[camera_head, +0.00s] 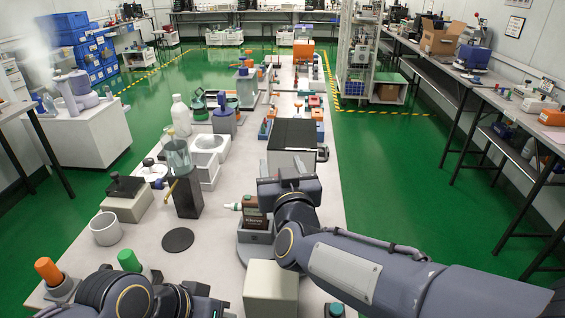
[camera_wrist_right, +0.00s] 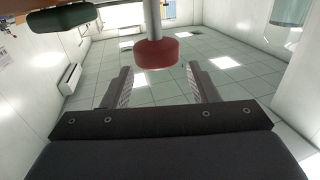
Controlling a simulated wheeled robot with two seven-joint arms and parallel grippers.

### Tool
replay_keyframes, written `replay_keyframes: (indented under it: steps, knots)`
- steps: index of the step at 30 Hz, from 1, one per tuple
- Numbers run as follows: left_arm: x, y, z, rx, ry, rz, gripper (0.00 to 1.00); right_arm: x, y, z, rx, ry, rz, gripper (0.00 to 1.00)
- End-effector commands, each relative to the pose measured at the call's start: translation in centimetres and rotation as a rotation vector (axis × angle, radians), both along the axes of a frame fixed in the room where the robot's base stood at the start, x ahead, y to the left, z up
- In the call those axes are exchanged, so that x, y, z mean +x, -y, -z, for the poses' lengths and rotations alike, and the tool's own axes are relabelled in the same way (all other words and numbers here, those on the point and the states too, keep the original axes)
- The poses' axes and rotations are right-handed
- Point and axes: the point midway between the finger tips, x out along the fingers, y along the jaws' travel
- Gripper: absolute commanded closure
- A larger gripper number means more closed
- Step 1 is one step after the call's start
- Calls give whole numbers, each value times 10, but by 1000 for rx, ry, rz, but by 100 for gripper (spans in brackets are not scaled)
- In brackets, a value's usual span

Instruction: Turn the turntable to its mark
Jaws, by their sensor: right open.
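A flat dark round disc (camera_head: 178,239), which may be the turntable, lies on the white bench left of my right arm; I cannot make out a mark on it. My right gripper (camera_head: 288,186) is over the bench, right of the disc and apart from it, its fingers hard to see from the head. In the right wrist view the gripper (camera_wrist_right: 161,76) has its two fingers apart with nothing held. A red cap (camera_wrist_right: 156,53) on a pale stem appears beyond the fingertips. My left arm shows at the bottom left, its gripper out of view.
A handheld tester (camera_head: 256,216) stands close left of my right forearm. A black-topped box (camera_head: 291,134) is beyond the right gripper. A dark block with a glass beaker (camera_head: 177,157), a white cup (camera_head: 105,229) and a cream block (camera_head: 271,290) stand nearby. Bare bench surrounds the disc.

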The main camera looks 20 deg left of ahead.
Motion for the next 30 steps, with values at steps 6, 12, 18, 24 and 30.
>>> replay_keyframes:
  steps: [6,12,18,24,30]
  knots:
    - [0,0,-22,0,0,0,100,-30,10,-49,5,1,-4,47]
    - [0,0,-37,0,0,0,100,-65,24,-79,2,0,-5,47]
    - [0,0,-49,0,0,0,100,-103,39,-96,2,0,-4,47]
    - [0,0,-55,0,0,0,100,-125,48,-105,1,0,-3,47]
    - [0,0,-56,0,0,0,100,-131,51,-106,0,-1,0,47]
